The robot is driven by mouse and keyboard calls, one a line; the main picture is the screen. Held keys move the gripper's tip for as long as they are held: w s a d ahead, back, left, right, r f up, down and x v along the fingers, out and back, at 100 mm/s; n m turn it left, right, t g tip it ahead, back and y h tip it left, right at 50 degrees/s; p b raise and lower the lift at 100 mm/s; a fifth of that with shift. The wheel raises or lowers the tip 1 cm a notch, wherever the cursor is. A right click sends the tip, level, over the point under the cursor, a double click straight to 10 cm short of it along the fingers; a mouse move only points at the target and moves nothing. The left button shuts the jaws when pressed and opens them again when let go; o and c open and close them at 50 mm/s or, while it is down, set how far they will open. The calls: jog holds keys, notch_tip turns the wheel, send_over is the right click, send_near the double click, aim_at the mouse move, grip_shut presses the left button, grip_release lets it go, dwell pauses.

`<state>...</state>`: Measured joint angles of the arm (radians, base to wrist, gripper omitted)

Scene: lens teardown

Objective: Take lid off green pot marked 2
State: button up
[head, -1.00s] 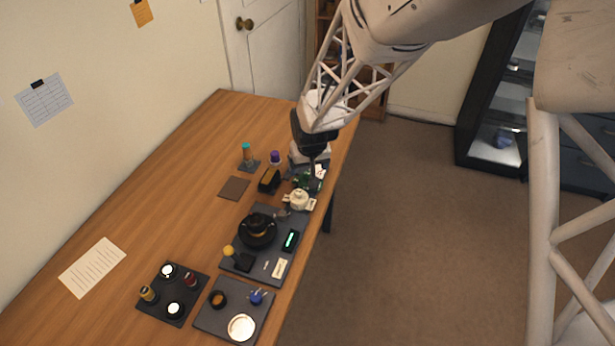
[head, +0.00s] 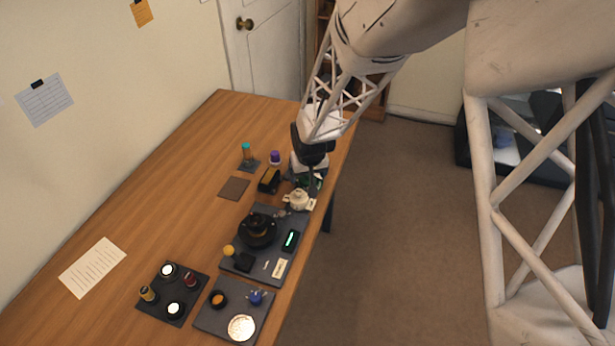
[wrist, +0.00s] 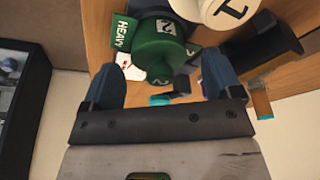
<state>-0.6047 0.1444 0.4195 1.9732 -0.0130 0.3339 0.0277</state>
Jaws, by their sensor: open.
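The green pot (wrist: 152,58) shows in the wrist view with its green lid on and white "2" markings. In the head view the green pot (head: 314,184) is mostly hidden beneath my arm. My gripper (wrist: 160,82) is open and empty. Its two blue-grey fingers stand to the left and right of the green pot's near part in the wrist view; I cannot tell whether they touch it. In the head view my gripper (head: 312,176) is just above the pot at the table's right edge.
A white pot (wrist: 225,10) marked 1 is close to the green one; it also shows in the head view (head: 299,200). A green "HEAVY" tag (wrist: 122,33) is beside the green pot. A dark block (wrist: 262,42) lies to the right. The table's left side is mostly clear.

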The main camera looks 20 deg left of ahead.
dwell(0.5)
jog(key=c, duration=0.9)
